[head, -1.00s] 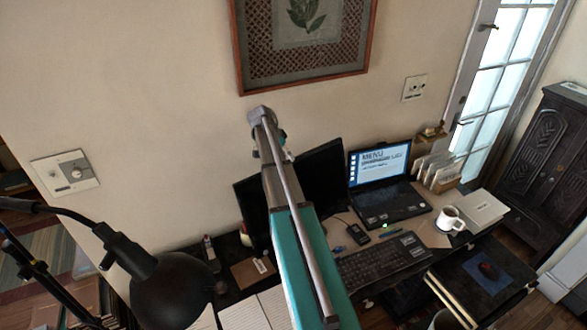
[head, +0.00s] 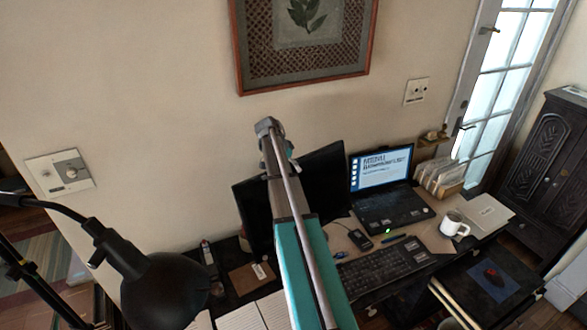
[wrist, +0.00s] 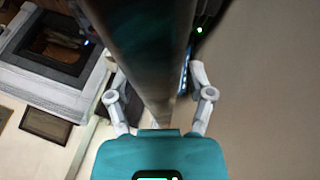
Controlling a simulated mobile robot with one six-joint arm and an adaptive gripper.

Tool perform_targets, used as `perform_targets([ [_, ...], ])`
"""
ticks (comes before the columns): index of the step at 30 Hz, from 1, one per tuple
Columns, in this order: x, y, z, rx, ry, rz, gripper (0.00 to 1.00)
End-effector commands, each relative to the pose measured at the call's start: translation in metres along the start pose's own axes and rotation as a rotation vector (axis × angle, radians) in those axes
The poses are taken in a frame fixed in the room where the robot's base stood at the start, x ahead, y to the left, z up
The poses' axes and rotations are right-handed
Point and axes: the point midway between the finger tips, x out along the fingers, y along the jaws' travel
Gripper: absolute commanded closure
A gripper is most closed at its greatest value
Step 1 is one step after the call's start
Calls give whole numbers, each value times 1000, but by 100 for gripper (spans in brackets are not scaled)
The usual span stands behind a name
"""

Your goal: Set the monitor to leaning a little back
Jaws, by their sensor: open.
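The black monitor (head: 324,180) stands on the desk against the wall, left of the laptop. My arm crosses in front of it and hides its middle, so its exact tilt is hard to tell. In the wrist view, my gripper (wrist: 156,76) is open, with one grey finger on each side of a long dark body (wrist: 145,45) that looks like the monitor seen edge-on. I cannot tell whether either finger touches it.
A black desk lamp (head: 165,290) rises at the front left. An open notebook (head: 240,315) lies in front. A framed picture (head: 300,45) hangs above.

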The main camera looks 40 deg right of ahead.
Motion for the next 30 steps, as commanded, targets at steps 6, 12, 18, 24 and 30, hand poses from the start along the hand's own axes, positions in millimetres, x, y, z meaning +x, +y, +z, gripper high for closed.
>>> perform_targets([
  [6, 0, 0, 0, 0, 0, 0, 61],
  [12, 0, 0, 0, 1, -1, 0, 98],
  [18, 0, 0, -1, 1, -1, 0, 100],
  [24, 0, 10, 0, 17, -1, -37, 100],
  [30, 2, 24, 1, 52, -2, -116, 100],
])
